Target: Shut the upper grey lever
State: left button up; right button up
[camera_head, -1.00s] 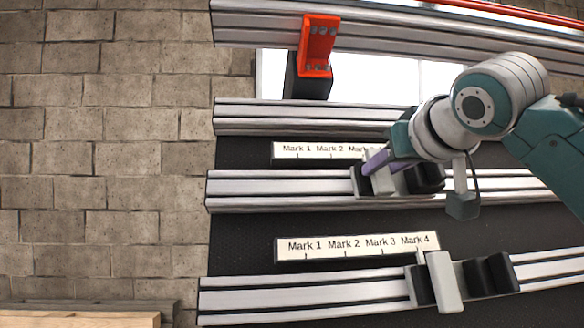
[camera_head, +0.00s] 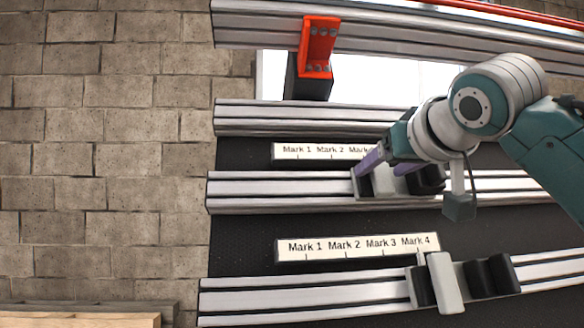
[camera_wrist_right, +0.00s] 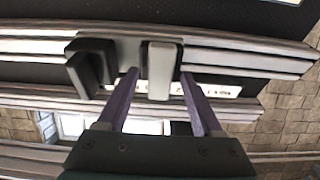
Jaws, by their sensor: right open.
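The upper grey lever (camera_head: 385,184) sits on the middle rail, with black blocks beside it. In the right wrist view the grey lever (camera_wrist_right: 160,72) lies between the two purple fingers of my right gripper (camera_wrist_right: 159,76), which is open. A gap shows on each side of the lever there. In the head view my right gripper (camera_head: 385,164) is at the lever's top end, its fingers pointing down and left; whether a finger touches the lever cannot be told. My left gripper is not in view.
A lower grey lever (camera_head: 444,282) with black blocks stands on the bottom rail (camera_head: 300,300). A lower label strip (camera_head: 330,247) and an upper label strip (camera_head: 300,152) sit above the rails. A red bracket (camera_head: 319,45) hangs at the top. A brick wall (camera_head: 100,150) is at left.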

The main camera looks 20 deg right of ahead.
jog(key=p+v, duration=0.3)
jog(key=v, duration=0.7)
jog(key=shift+p, duration=0.4)
